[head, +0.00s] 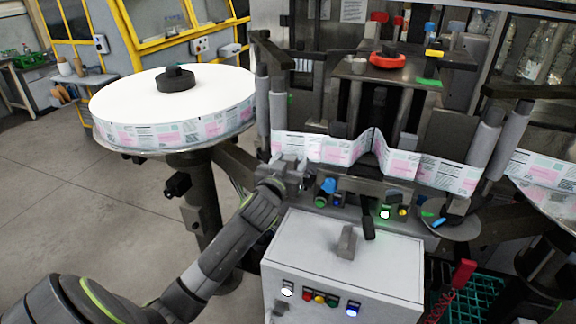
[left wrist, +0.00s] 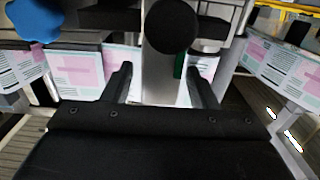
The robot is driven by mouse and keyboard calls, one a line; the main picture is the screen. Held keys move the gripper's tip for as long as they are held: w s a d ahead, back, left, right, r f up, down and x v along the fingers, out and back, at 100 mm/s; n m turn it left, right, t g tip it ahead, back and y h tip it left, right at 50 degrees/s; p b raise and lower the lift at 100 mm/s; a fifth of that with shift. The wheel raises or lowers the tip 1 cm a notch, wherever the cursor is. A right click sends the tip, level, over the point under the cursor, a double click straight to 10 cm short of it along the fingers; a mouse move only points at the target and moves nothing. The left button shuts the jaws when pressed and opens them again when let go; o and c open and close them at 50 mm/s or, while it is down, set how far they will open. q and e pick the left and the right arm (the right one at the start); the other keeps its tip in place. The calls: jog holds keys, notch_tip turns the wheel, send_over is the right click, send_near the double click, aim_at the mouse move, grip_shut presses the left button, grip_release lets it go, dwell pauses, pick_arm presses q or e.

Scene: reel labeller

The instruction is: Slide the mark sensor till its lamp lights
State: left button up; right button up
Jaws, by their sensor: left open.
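My left gripper (head: 292,170) is open at the left end of the printed label web (head: 345,150), in front of it. In the left wrist view its two fingers (left wrist: 160,82) stand apart, with a grey upright block (left wrist: 160,72) in the gap between them. A round black knob (left wrist: 172,25) covers the block's top. This block may be the mark sensor; I cannot tell for sure, nor whether the fingers touch it. I see no lit lamp on it. A green lamp (head: 385,213) glows on the machine below the web. My right gripper is not in view.
A large label reel (head: 175,105) stands left of my left gripper. A blue knob (head: 328,186) sits close to its right. A white control box (head: 343,262) with lit white and blue buttons and a grey handle stands below. Grey rollers flank the web.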

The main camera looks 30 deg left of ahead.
pick_arm(q)
jog(key=b+v, duration=0.3)
jog(key=v, duration=1.4)
jog(key=shift+s+b, duration=0.2)
jog(key=shift+b, duration=0.1)
jog(key=p+x, duration=0.2)
jog(key=x, duration=0.3)
jog(key=p+x, duration=0.2)
jog(key=x, duration=0.4)
jog(key=r+p+x, duration=0.1)
jog(key=p+x, duration=0.1)
jog(key=x, duration=0.4)
jog(key=shift+w, duration=0.25)
grip_shut()
